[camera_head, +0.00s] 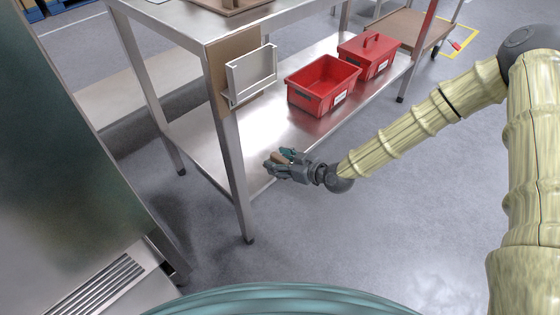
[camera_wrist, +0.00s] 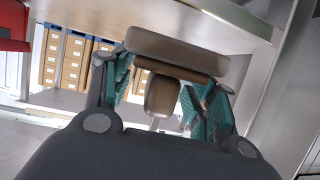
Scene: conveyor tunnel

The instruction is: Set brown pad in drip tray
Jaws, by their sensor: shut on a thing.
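My gripper (camera_head: 274,162) is over the near edge of the steel table's lower shelf, its fingers pointing left. In the wrist view, my gripper (camera_wrist: 163,88) has its teal-lined fingers on either side of a brown pad (camera_wrist: 178,50) with rounded ends and a narrower brown part below it. My gripper is shut on this pad. Only a small brown bit of the pad (camera_head: 278,157) shows in the head view. A slotted metal grate (camera_head: 97,288) lies at the lower left, at the foot of a steel cabinet; I cannot tell whether it is the drip tray.
The steel table's lower shelf (camera_head: 205,128) holds an open red bin (camera_head: 322,84) and a lidded red box (camera_head: 368,55). A pale holder (camera_head: 251,75) hangs by the near leg. Small boxes (camera_wrist: 72,62) stand behind in the wrist view. The grey floor (camera_head: 330,235) is clear.

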